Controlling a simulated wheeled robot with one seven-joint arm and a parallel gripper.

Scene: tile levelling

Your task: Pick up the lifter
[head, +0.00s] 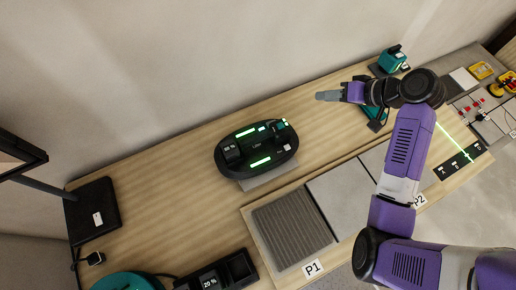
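The lifter appears to be the black oval device (230,152) with bright green lit strips and small labels, near the middle of the wooden bench (160,190). A pale grey slab edge (268,179) shows under its front side. My gripper (322,96) is up and to the right of the lifter, apart from it, pointing left. Its grey fingertips look small and overlap from this angle, so whether they are open or shut is unclear. Nothing is visibly held.
A ribbed grey tile (291,229) and a smooth tile (341,196) lie in front, near label P1 (313,268). A teal device (392,59) stands at the back right. A black box (237,268) reads 20 %.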

